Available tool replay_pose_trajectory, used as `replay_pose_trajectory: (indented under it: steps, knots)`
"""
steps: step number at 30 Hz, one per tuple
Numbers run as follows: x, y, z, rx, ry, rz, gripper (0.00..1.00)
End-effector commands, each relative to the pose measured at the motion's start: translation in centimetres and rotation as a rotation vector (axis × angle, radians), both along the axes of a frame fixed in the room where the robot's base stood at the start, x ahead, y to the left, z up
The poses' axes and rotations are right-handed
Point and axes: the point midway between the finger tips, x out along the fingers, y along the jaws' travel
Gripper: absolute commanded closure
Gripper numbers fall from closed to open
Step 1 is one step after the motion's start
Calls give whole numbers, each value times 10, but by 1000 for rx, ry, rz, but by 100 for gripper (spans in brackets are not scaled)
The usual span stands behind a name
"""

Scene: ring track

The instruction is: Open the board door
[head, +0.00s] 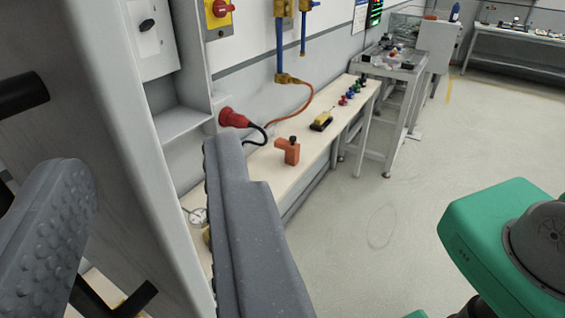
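The board door (105,140) is a large grey panel filling the left of the head view, its pale edge running down the picture. It looks swung out, with a grey board (152,45) carrying a black switch visible past its edge. Black handle parts (22,91) show on the door at the far left and at the bottom. My gripper (148,160) is open, its two grey fingers wide apart. The left finger overlaps the door face near the handle; the right finger is past the door's edge. I cannot tell whether either touches the door. The handle's middle is hidden.
A narrow bench (325,135) along the wall holds an orange block (287,151), a yellow device (321,121) and small coloured items. A red plug (232,117) with a black cable is on the wall. A green machine (485,235) stands at right. Floor between is clear.

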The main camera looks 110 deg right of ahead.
Motion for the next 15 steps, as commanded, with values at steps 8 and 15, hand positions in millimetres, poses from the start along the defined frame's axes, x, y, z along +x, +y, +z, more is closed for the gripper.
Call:
replay_pose_trajectory:
  steps: [8, 15]
  knots:
    - [-15, 1, -2, 5, -1, 4, 68]
    - [-22, -1, -1, 1, 3, -1, 68]
